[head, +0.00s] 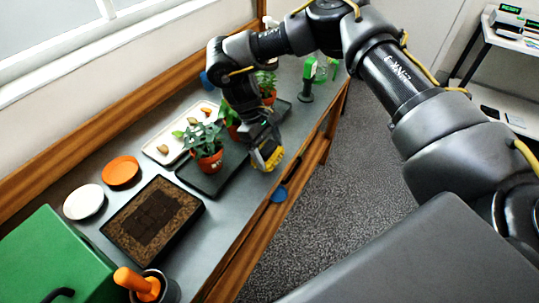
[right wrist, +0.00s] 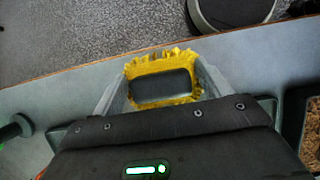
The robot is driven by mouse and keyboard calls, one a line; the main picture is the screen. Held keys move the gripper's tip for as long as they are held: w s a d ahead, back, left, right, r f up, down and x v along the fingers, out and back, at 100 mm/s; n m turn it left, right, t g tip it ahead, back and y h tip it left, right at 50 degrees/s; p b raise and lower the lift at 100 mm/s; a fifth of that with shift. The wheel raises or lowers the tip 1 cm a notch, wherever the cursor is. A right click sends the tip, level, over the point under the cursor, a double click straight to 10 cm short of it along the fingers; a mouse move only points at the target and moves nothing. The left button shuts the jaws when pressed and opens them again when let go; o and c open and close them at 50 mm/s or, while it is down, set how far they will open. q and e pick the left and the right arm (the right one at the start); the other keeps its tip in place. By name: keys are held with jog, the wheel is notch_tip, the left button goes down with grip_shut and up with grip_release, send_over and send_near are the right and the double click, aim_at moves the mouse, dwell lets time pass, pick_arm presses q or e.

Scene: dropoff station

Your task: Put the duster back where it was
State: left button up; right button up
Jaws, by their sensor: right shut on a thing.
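The duster (head: 271,154) has a yellow fringe. In the right wrist view the duster (right wrist: 135,70) shows as a yellow ragged frame around a dark grey middle. My right gripper (head: 262,149) is shut on it, with one finger on each side in the right wrist view (right wrist: 163,86). The duster is over the bench (head: 232,205) near its front edge, right of the dark tray with a potted plant. I cannot tell whether it touches the bench. My left gripper is not in view.
A potted plant (head: 207,160) stands in the dark tray (head: 200,183) close to the gripper. A soil tray (head: 198,214), orange saucer (head: 121,171) and white saucer (head: 83,202) lie left. A blue round thing (head: 278,194) is at the front edge.

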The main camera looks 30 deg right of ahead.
aim_at(269, 157)
jog(key=shift+w+d+f+p, duration=0.1)
jog(key=shift+f+p, duration=0.05)
jog(key=shift+f, duration=0.75)
jog(key=shift+w+d+f+p, duration=0.1)
jog(key=shift+f+p, duration=0.05)
jog(key=shift+f, duration=0.75)
jog(key=shift+a+f, duration=0.1)
jog(key=o, duration=1)
jog(key=shift+f, duration=0.1)
jog(key=shift+c, duration=0.2)
jog(key=b+v, duration=0.1)
jog(key=v, duration=1.1)
jog(key=shift+r, duration=0.2)
